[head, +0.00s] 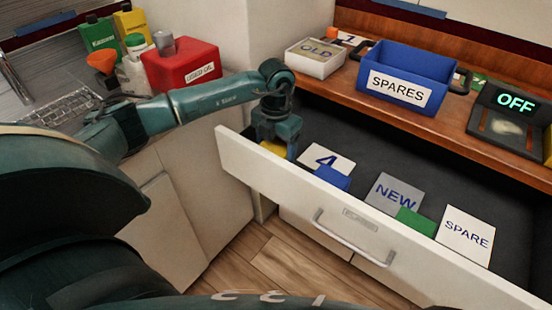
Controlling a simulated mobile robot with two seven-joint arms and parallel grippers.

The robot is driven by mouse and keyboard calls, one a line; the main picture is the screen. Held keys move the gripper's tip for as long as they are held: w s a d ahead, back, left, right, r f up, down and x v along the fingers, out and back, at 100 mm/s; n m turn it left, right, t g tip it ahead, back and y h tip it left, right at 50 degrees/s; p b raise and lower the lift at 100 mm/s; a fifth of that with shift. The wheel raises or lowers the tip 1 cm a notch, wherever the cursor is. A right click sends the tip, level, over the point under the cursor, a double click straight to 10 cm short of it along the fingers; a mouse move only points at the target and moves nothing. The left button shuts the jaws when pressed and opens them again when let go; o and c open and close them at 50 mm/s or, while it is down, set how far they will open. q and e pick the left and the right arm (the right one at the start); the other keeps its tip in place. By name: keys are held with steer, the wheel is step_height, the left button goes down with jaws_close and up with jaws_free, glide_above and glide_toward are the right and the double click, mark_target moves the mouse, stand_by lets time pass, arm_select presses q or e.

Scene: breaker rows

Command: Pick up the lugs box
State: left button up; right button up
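No box in view carries a readable "lugs" label. An open white drawer (330,204) with a dark inside holds a yellow block (272,147) at its left end, a blue block (332,177) and a green block (416,222). I cannot tell which of these is the lugs box. My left gripper (277,143) points down into the left end of the drawer, at the yellow block. Its fingers partly hide the block, and whether they are closed on it is unclear. My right gripper is out of view.
Cards marked 4 (325,160), NEW (394,193) and SPARE (465,236) lie in the drawer. The wooden counter above holds an OLD tray (315,60), a blue SPARES bin (411,66) and an OFF display (514,104). A red can (182,70) and bottles stand left.

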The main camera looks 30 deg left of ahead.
arm_select(q)
steer(key=c, duration=0.5)
steer(key=shift+r, duration=0.1)
